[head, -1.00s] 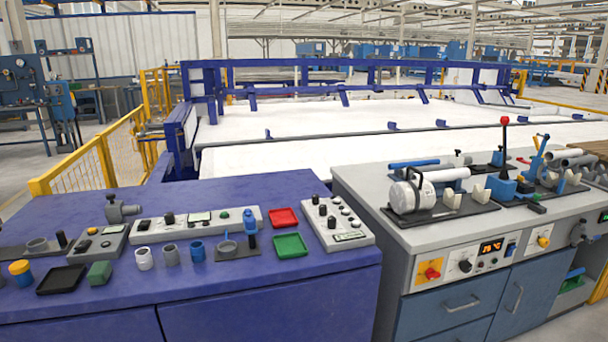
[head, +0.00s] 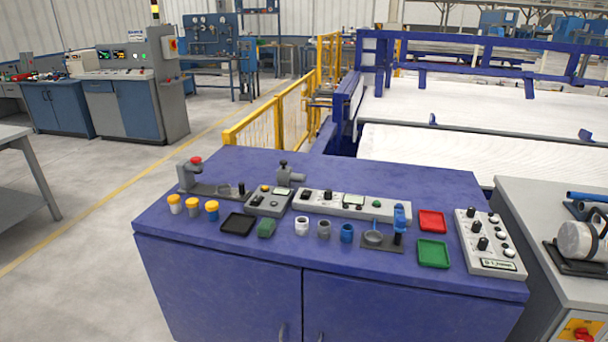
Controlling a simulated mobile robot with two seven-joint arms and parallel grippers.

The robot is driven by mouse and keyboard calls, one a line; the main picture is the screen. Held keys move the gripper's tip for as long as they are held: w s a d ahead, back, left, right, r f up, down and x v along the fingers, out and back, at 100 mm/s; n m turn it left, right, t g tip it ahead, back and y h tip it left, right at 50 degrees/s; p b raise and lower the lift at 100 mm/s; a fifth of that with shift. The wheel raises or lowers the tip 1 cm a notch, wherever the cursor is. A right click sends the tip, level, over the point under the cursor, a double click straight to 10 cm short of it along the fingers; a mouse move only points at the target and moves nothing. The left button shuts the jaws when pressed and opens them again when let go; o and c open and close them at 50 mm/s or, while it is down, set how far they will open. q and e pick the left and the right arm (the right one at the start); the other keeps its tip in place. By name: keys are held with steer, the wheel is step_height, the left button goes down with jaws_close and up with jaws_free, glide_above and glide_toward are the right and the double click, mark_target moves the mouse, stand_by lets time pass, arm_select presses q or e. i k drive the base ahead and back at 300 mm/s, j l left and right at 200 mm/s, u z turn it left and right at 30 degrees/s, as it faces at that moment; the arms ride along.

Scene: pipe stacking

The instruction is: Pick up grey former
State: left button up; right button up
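A small grey hollow cylinder (head: 324,230), which looks like the grey former, stands upright on the blue-topped bench (head: 330,279). It stands between a white cylinder (head: 302,226) on its left and a blue cylinder (head: 347,234) on its right. The three stand in a row, a little apart from each other. Neither of my grippers shows in the head view, so their state cannot be seen.
Behind the row is a long control panel (head: 345,205). To the left are a green block (head: 266,228), a black tray (head: 238,223) and yellow-capped jars (head: 212,211). To the right are a blue-handled device (head: 399,220), red tray (head: 432,221) and green tray (head: 433,254). The bench's front strip is clear.

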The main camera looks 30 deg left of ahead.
mark_target(285, 176)
steer(key=j+z, duration=0.25)
steer(key=z, duration=0.15)
steer(key=j+z, duration=0.5)
steer(key=j, duration=0.3)
steer(key=k+j+z, duration=0.15)
steer(key=j, duration=0.25)
steer(key=k+j, duration=0.1)
steer(key=j, duration=0.35)
steer(key=k+j+z, duration=0.1)
steer(key=j, duration=0.4)
